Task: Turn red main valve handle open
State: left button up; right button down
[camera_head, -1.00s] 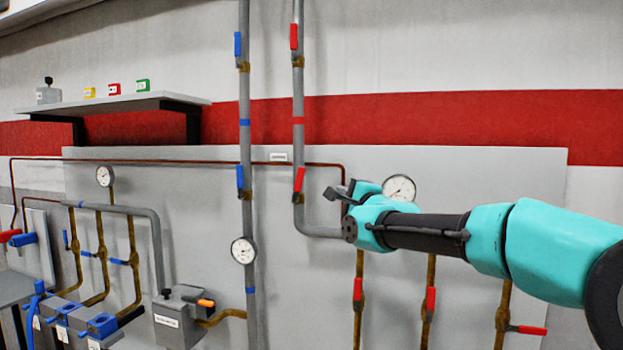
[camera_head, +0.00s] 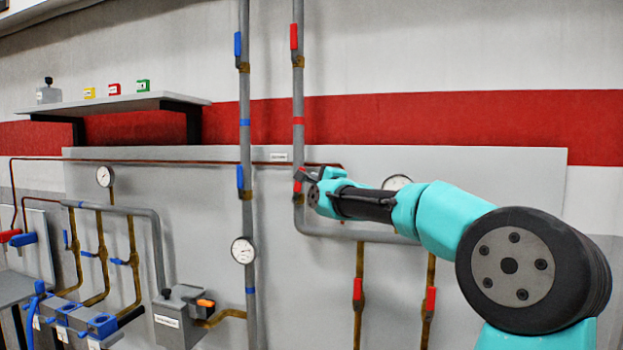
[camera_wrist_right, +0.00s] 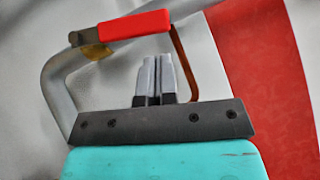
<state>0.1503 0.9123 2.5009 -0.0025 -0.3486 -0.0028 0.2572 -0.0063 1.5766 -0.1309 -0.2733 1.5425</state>
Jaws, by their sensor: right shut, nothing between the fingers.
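The red main valve handle (camera_wrist_right: 133,27) shows in the right wrist view, just beyond my fingertips, on a grey pipe with a brass valve body (camera_wrist_right: 97,50). In the head view the handle (camera_head: 297,187) is mostly hidden behind my right gripper (camera_head: 305,174), with a bit of red beside it. My right gripper (camera_wrist_right: 156,60) is shut and empty, its two fingers together just short of the handle. A visible gap separates them in the wrist view. My left gripper is not in view.
Another red handle (camera_head: 294,37) sits higher on the same pipe. A parallel pipe with a blue handle (camera_head: 240,177) runs to the left. A gauge (camera_head: 397,183) is partly behind my right arm. Red-handled brass pipes (camera_head: 358,289) hang below.

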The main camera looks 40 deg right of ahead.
jog(key=shift+w+a+r, duration=0.1)
jog(key=shift+w+a, duration=0.15)
jog(key=shift+w, duration=0.2)
jog(key=shift+w+a+r, duration=0.1)
jog(key=shift+w+a, duration=0.1)
jog(key=shift+w, duration=0.2)
jog(key=shift+w, duration=0.1)
